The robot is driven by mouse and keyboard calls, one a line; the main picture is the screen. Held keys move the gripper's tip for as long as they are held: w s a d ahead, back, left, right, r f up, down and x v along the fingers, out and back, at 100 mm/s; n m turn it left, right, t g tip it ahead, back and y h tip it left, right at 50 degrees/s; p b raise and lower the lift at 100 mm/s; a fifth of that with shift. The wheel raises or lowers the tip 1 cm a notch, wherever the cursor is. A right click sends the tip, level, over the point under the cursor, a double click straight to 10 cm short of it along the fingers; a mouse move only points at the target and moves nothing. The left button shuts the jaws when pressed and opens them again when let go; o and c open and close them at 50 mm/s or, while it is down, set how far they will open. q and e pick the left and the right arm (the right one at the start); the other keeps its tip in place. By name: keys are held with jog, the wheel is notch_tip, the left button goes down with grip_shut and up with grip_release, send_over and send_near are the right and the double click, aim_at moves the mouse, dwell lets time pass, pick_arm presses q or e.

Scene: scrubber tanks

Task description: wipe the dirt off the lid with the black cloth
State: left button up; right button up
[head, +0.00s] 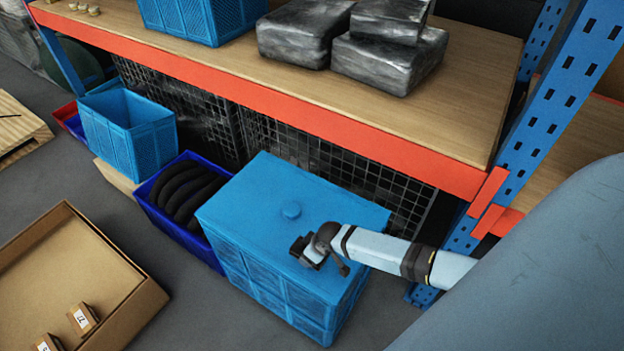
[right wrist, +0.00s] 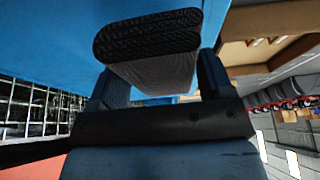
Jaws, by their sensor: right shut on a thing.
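In the right wrist view the black cloth (right wrist: 150,36), a folded dark textured pad with a greyer face, is held between the fingers against a blue surface. In the head view the cloth is hard to tell from the dark gripper. My left gripper is out of view.
An orange-edged shelf (head: 470,95) with wrapped packages (head: 385,62) runs behind the tank. A dark blue bin (head: 163,217) of black hoses stands left of the tank, with an open blue crate (head: 128,135) beyond. A cardboard box (head: 60,270) is at the front left.

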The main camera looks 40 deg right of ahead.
notch_tip(320, 180, up, 3)
jog(key=shift+p, duration=1.1)
jog(key=shift+r+p, duration=0.35)
